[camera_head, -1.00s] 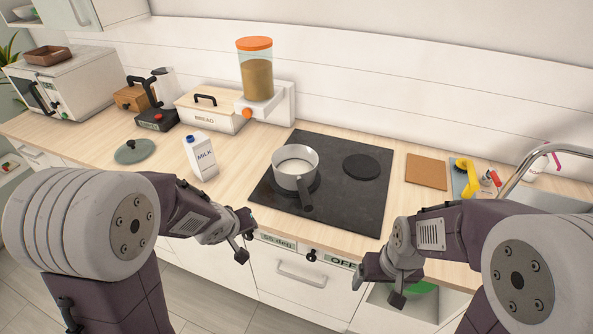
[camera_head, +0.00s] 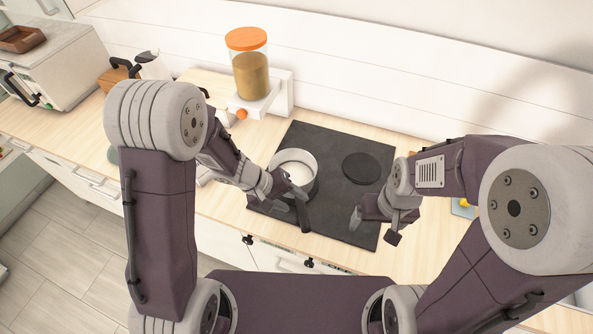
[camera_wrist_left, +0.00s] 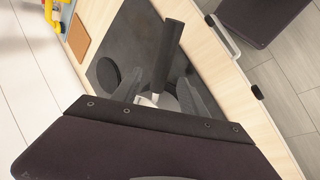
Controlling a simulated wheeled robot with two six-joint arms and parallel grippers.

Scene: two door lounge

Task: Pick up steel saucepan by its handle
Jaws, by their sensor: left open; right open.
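The steel saucepan (camera_head: 298,162) sits on the black cooktop with pale contents inside. Its dark handle (camera_head: 303,216) points toward me. My left gripper (camera_head: 290,202) is open at the near side of the pan, by the root of the handle. In the left wrist view the handle (camera_wrist_left: 169,45) runs up between the spread fingers of that gripper (camera_wrist_left: 173,85). Whether they touch it cannot be told. The pan there is mostly hidden behind my gripper. My right gripper (camera_head: 375,222) is open and empty over the cooktop's front right corner.
The black cooktop (camera_head: 325,145) has a free dark round burner (camera_head: 362,168) at right. A dispenser with an orange lid (camera_head: 250,65) stands behind the pan. A toaster oven (camera_head: 50,65) is at far left. My left arm hides much of the left counter.

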